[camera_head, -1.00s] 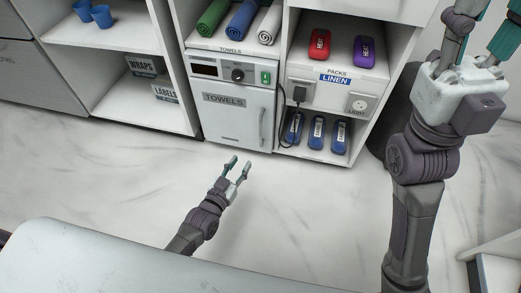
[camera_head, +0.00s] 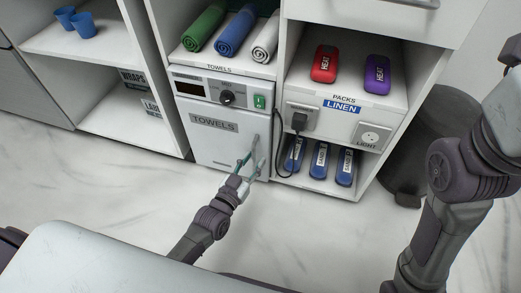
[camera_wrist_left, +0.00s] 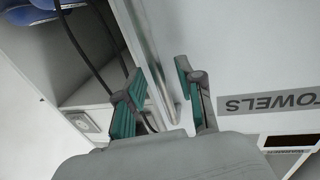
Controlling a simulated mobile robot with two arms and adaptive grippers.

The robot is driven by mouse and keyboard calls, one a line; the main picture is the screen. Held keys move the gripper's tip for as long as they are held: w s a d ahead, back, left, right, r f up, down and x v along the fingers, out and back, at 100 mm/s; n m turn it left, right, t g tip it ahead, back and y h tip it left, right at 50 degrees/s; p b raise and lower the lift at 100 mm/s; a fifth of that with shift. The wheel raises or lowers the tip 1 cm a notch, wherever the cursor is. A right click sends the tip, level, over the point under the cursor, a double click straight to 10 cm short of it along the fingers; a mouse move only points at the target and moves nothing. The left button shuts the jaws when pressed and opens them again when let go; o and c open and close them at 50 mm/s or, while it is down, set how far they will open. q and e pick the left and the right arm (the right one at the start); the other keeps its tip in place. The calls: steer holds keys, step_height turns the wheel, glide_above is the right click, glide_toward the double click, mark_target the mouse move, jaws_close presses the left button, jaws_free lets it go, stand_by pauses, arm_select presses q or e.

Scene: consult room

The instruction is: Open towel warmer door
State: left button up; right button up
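The towel warmer (camera_head: 215,138) stands in the cabinet with its white door, labelled TOWELS, shut. Its upright handle (camera_head: 256,148) is on the door's right side. My left gripper (camera_head: 250,165) is at the lower part of this handle. In the left wrist view, the left gripper's teal-padded fingers (camera_wrist_left: 158,92) are apart, with the handle bar (camera_wrist_left: 152,62) running between them. I cannot tell whether either pad touches the bar. The right arm shows at the right of the head view, but its fingers are out of frame.
A black plug and cable (camera_head: 298,122) hang just right of the warmer, near the handle. Blue packs (camera_head: 319,160) stand on the lower right shelf. Rolled towels (camera_head: 233,36) lie above the warmer. The floor (camera_head: 110,185) before the door is clear apart from my arm.

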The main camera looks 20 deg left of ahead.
arm_select(q)
steer(key=shift+w+d, duration=0.1)
steer(key=shift+w, duration=0.3)
jaws_close()
